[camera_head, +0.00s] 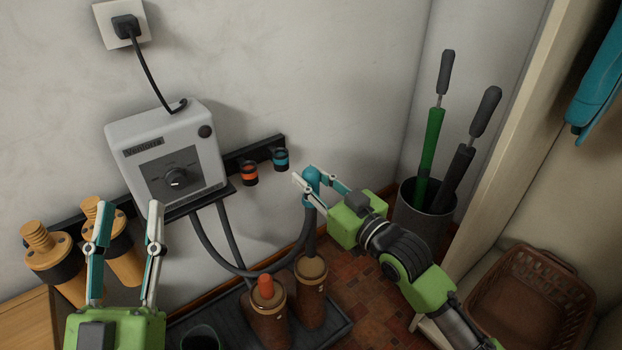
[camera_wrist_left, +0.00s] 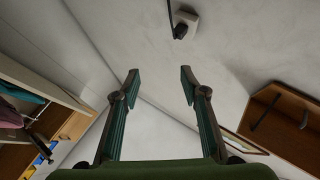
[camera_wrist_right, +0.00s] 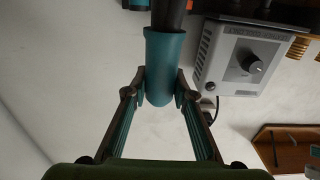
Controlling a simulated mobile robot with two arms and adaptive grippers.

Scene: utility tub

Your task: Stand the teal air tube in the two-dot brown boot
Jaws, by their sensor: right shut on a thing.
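My right gripper (camera_head: 307,183) is shut on the teal air tube (camera_head: 311,175), which is at the end of a dark hose. The right wrist view shows the tube (camera_wrist_right: 163,62) between the fingertips (camera_wrist_right: 163,88). The tube is in the air, above and apart from the right-hand brown boot (camera_head: 311,292). The left-hand brown boot (camera_head: 268,318) has an orange tube (camera_head: 265,286) standing in its opening. Small pale marks show on the boots, too small to count dots surely. My left gripper (camera_head: 128,218) is open and empty, left of the white dryer box.
The white dryer box (camera_head: 150,140) hangs on the wall, with an orange holder (camera_head: 250,173) and a teal holder (camera_head: 281,158) on the rail beside it. A dark tray (camera_head: 340,327) is under the boots. Umbrellas in a grey bin (camera_head: 405,215) stand at right, near a brown basket (camera_head: 535,290).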

